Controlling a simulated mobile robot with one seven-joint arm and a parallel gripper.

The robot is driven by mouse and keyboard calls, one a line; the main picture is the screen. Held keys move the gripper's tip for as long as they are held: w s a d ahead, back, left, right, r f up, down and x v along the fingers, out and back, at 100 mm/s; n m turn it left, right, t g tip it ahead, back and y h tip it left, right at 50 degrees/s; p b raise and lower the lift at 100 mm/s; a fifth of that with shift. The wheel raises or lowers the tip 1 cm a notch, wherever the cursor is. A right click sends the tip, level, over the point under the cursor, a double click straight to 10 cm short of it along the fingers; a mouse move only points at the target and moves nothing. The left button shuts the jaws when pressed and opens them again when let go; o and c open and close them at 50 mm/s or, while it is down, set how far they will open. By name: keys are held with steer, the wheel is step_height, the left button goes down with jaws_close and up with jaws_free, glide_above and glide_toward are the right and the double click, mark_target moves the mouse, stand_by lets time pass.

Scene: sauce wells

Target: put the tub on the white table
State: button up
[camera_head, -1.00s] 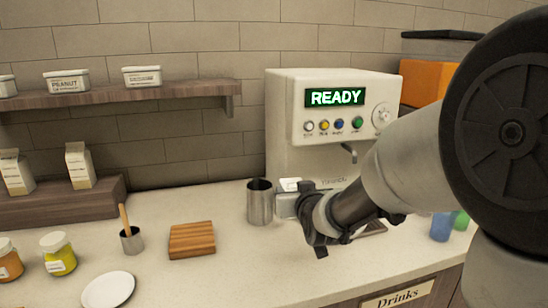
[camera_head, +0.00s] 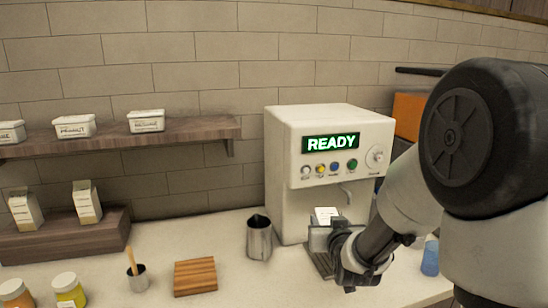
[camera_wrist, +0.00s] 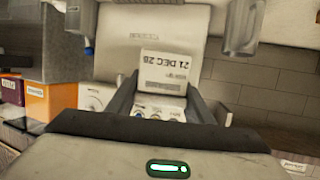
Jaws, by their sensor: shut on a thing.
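A small white tub (camera_head: 325,214) with a printed label is held in front of the drinks machine. In the wrist view the tub (camera_wrist: 165,72) sits between the dark fingers and its label reads "21 DEC 26". My gripper (camera_wrist: 163,98) is shut on it. In the head view my gripper (camera_head: 338,243) reaches in from the right and holds the tub above the pale counter, near the machine's drip tray. The gripper hides part of the tub. I see no separate white table in these frames.
The white machine (camera_head: 335,125) reading READY stands behind my gripper. A metal pitcher (camera_head: 258,240) is just left of it, then a wooden board (camera_head: 195,276). More tubs (camera_head: 146,121) stand on the wall shelf (camera_head: 190,133).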

mark_target(328, 217)
step_height(328, 217, up, 8)
steer(key=p, duration=0.6)
steer(key=shift+r, duration=0.2)
steer(key=s+f, duration=0.3)
steer(key=f, duration=0.3)
steer(key=s+f, duration=0.3)
steer(key=f, duration=0.4)
steer(key=shift+s+f, duration=0.15)
steer(key=shift+s, duration=0.2)
